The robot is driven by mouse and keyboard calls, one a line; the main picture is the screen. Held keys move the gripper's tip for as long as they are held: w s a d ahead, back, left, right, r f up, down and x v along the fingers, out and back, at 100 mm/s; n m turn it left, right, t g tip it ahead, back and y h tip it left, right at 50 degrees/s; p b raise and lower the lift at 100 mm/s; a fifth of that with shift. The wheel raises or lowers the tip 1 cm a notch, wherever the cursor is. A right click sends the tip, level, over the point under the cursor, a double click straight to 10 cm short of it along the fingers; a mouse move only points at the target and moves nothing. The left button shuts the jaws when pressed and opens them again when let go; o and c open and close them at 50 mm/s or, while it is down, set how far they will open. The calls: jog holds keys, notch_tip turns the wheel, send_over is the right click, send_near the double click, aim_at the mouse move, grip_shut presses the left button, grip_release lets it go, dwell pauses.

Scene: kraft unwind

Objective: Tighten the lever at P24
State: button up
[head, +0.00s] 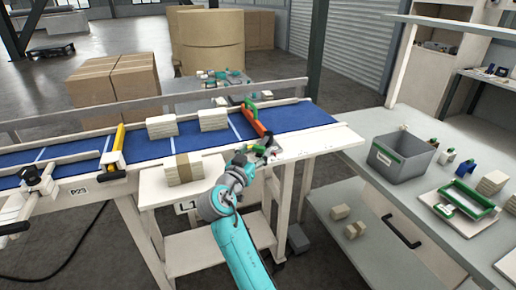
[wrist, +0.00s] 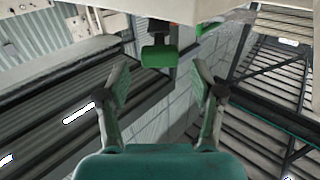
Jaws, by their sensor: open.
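An orange guide bar (head: 254,121) with a green end lies across the right part of the blue belt. A dark clamp sits at its near end, beside my gripper (head: 262,150), and no P24 label is readable. In the wrist view, a green block (wrist: 158,57) with a dark stem (wrist: 160,33) hangs beyond my fingertips; it may be the lever's handle. My gripper (wrist: 160,82) is open, with nothing between its fingers. The green block lies ahead of the gap, apart from both fingers. My gripper partly hides the clamp in the head view.
A P23 label (head: 78,191) marks the left rail, near a yellow bar (head: 118,138) and a black clamp knob (head: 32,174). Paper stacks (head: 161,127) lie on the belt. A grey bin (head: 402,158) stands on the right bench. Floor shows between conveyor and bench.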

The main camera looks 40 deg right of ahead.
jog(key=v, duration=0.8)
jog(key=shift+a, duration=0.2)
jog(key=shift+s, duration=0.15)
jog(key=shift+d+f, duration=0.15)
jog(key=shift+d, duration=0.15)
jog(key=c, duration=0.7)
jog(key=d+f+y, duration=0.2)
jog(key=d, duration=0.1)
jog(key=d+f+m+t, duration=0.1)
jog(key=shift+s+d+f+y, duration=0.25)
jog(key=shift+d+f+y, duration=0.05)
jog(key=shift+d+y, duration=0.1)
grip_shut()
jog(key=s+d+f+m+t+y, duration=0.2)
jog(key=s+d+f+m+y, duration=0.1)
jog(key=d+y, duration=0.1)
jog(key=s+d+r+m+t+y, duration=0.1)
jog(key=s+r+m+t+y, duration=0.4)
jog(key=s, duration=0.3)
jog(key=h, duration=0.1)
send_near(263, 145)
jog(key=w+d, duration=0.1)
jog(key=d, duration=0.3)
jog(key=shift+w+a+f, duration=0.15)
jog(key=shift+w+a, duration=0.5)
jog(key=shift+w, duration=0.2)
jog(key=shift+w+a+f, duration=0.2)
jog(key=shift+w+a, duration=0.4)
jog(key=shift+w, duration=0.3)
